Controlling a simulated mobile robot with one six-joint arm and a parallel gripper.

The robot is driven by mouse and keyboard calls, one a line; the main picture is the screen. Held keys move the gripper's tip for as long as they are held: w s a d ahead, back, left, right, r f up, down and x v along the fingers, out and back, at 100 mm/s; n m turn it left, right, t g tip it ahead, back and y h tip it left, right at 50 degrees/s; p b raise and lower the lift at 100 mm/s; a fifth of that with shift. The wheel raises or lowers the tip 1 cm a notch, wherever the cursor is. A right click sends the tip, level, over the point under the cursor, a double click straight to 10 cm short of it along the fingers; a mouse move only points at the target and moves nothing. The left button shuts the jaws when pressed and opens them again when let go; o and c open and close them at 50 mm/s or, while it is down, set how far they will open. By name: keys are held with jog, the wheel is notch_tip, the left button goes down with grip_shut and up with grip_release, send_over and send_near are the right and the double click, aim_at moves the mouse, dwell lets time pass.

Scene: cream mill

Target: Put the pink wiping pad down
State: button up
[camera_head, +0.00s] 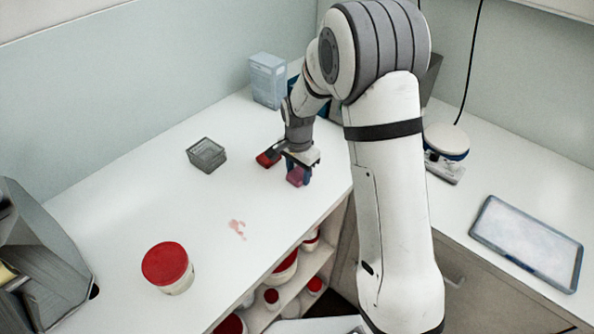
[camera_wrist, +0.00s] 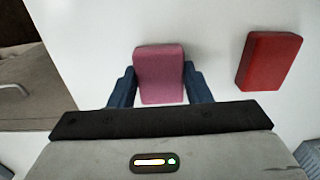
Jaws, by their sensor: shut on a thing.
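The pink wiping pad (camera_wrist: 160,72) is between the two blue fingers of my gripper (camera_wrist: 160,88) in the wrist view. My gripper is shut on it. In the head view the pink pad (camera_head: 296,176) shows below my gripper (camera_head: 298,172), low over the white counter near its front edge. I cannot tell whether the pad touches the counter. A red block (camera_wrist: 268,61) lies on the counter to the right of the pad in the wrist view; in the head view the red block (camera_head: 267,158) is partly hidden by my gripper.
A pink smear (camera_head: 237,228) marks the counter (camera_head: 120,215). A dark wire basket (camera_head: 206,155) and a red-lidded tub (camera_head: 168,267) stand to the left. A pale blue box (camera_head: 268,80) stands at the back. A blue-rimmed tray (camera_head: 528,243) and a scale (camera_head: 446,142) are on the right.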

aim_at(298, 173)
jog(key=shift+f, duration=0.25)
jog(key=o, duration=1.1)
jog(key=shift+r, duration=0.1)
jog(key=shift+o, duration=0.2)
notch_tip(298, 173, up, 11)
jog(key=b, duration=0.1)
jog(key=s+d+r+n+t, duration=0.1)
jog(key=s+d+r+n, duration=0.15)
jog(key=s+r, duration=0.2)
jog(key=s+d+r+n, duration=0.2)
jog(key=s+d+r, duration=0.2)
jog(key=s, duration=0.2)
jog(key=s+d+n+t, duration=0.1)
jog(key=s+d+n, duration=0.1)
jog(key=s, duration=0.5)
jog(key=s+d+n+t, duration=0.1)
jog(key=s+d+n, duration=0.1)
jog(key=s, duration=0.5)
jog(key=shift+d+f, duration=0.25)
jog(key=shift+d, duration=0.1)
jog(key=shift+s+n, duration=0.1)
jog(key=shift+n, duration=0.15)
